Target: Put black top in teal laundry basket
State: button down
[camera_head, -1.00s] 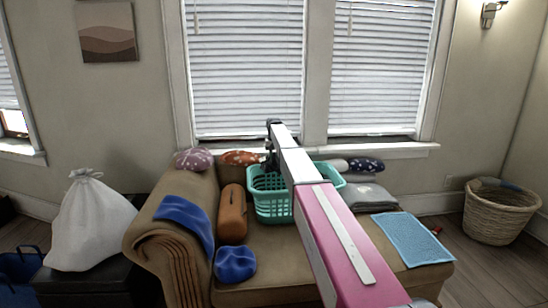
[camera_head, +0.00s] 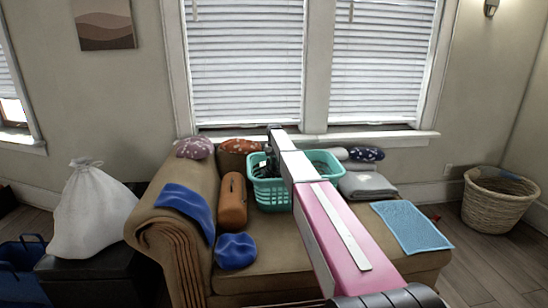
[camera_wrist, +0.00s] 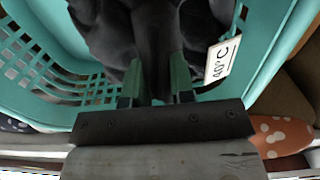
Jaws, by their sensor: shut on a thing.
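The teal laundry basket (camera_head: 271,194) stands on the brown sofa, partly hidden behind my pink and white arm. In the wrist view the basket's slotted wall (camera_wrist: 50,75) surrounds the view of my gripper. The black top (camera_wrist: 150,40) is between the fingers and hangs inside the basket's rim, with a white tag marked 40°C beside it. My gripper (camera_wrist: 155,85) is shut on the black top. In the head view my gripper is at the basket, mostly hidden by the arm, and some dark cloth shows at the basket opening.
The sofa (camera_head: 290,262) also holds an orange bolster (camera_head: 233,203), blue cloths (camera_head: 236,251), patterned cushions (camera_head: 196,147), folded grey cloth (camera_head: 367,186) and a light blue towel (camera_head: 411,227). A wicker basket (camera_head: 497,203) stands right. A white sack (camera_head: 90,213) is left.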

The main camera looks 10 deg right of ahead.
jog(key=shift+f, duration=0.45)
jog(key=c, duration=0.9)
grip_release()
notch_tip(320, 180, up, 10)
jog(key=shift+r, duration=0.1)
jog(key=s+d+f, duration=0.1)
jog(key=s+f, duration=0.6)
jog(key=s, duration=1.1)
jog(key=s+d+f, duration=0.1)
jog(key=s+f, duration=0.6)
jog(key=s, duration=1.1)
jog(key=s+d+f, duration=0.1)
jog(key=s+f, duration=0.6)
jog(key=s, duration=1.1)
jog(key=shift+s+f, duration=0.25)
jog(key=shift+s, duration=0.15)
